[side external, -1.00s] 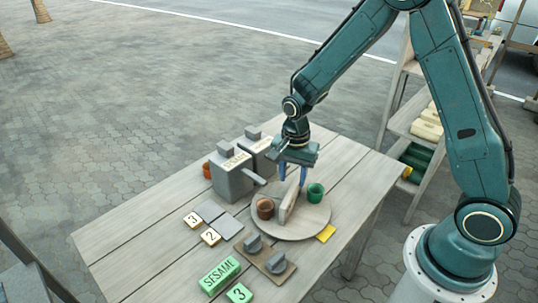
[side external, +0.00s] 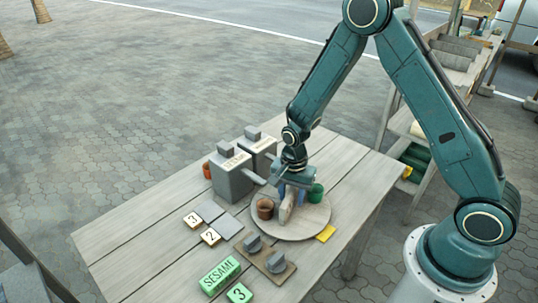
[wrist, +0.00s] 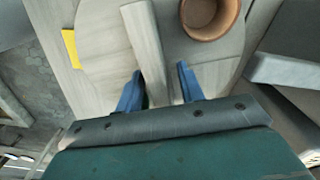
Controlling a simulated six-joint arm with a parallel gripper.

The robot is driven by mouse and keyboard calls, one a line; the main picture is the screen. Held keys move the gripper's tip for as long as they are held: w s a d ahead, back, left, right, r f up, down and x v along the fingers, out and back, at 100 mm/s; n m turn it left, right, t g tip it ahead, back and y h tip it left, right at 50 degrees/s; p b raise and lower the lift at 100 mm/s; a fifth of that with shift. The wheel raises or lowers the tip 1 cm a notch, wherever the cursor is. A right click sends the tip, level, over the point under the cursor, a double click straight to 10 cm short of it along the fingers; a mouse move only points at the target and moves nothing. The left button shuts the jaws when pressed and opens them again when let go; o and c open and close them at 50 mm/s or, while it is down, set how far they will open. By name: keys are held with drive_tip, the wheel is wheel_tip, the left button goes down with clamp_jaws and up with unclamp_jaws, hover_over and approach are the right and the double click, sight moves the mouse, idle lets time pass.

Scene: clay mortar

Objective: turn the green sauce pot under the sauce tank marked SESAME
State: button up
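The green pot (side external: 315,193) stands on the right side of a round turntable (side external: 300,231), partly hidden by my gripper. A brown pot (side external: 265,209) stands on its left side; it also shows in the wrist view (wrist: 208,14). An upright wooden bar (side external: 286,208) rises between the pots. My gripper (wrist: 160,86) is low over the turntable, its blue fingers open on either side of this bar (wrist: 147,42). Two grey sauce tanks, a front one (side external: 231,183) and a rear one (side external: 258,160), stand behind left; their labels are too small to read surely.
A green SESAME block (side external: 220,276) and a green 3 tile (side external: 239,293) lie at the front. A board with two grey knobs (side external: 264,257) lies before the turntable. A yellow marker (side external: 326,233) sits by its right edge. Numbered tiles (side external: 210,237) lie left. The table's far right is clear.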

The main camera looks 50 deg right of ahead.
clamp_jaws()
